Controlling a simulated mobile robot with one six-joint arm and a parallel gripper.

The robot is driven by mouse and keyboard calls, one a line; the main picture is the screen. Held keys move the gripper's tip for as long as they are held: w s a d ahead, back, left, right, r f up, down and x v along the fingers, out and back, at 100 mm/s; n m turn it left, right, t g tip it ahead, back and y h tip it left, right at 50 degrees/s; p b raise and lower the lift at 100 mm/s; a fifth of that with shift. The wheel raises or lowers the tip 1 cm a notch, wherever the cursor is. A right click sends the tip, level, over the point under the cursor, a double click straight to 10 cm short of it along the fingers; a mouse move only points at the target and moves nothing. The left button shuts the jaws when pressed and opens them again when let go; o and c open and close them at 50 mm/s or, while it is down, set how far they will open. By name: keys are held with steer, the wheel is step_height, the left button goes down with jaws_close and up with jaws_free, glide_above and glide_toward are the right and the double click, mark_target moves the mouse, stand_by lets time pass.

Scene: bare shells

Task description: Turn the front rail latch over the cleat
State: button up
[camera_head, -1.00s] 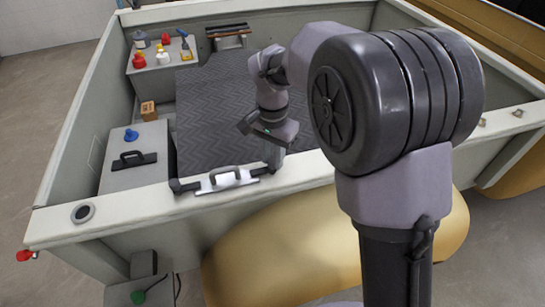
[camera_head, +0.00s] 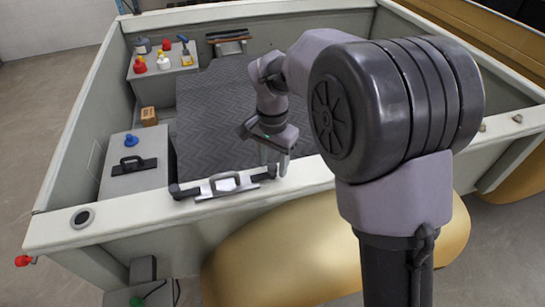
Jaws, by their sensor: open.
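The front rail fitting, which looks like the latch (camera_head: 222,185), lies along the top of the pale front rail (camera_head: 130,211). It has a silver plate, a raised grey handle and dark ends. I cannot clearly tell the cleat apart from these dark end parts. My gripper (camera_head: 274,168) points down at the fitting's right end, with its two fingers apart. The fingertips are close to the dark right end; I cannot tell whether they touch it. Nothing shows held between them.
A grey box with a black handle (camera_head: 134,165) and a blue knob (camera_head: 131,140) stands inside at left. Bottles stand on a rear-left ledge (camera_head: 165,65). A small brown box (camera_head: 149,116) sits between. The dark ribbed floor (camera_head: 210,110) is clear.

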mark_target(273, 166)
step_height(273, 166, up, 17)
steer(key=p, duration=0.4)
steer(key=shift+r, duration=0.2)
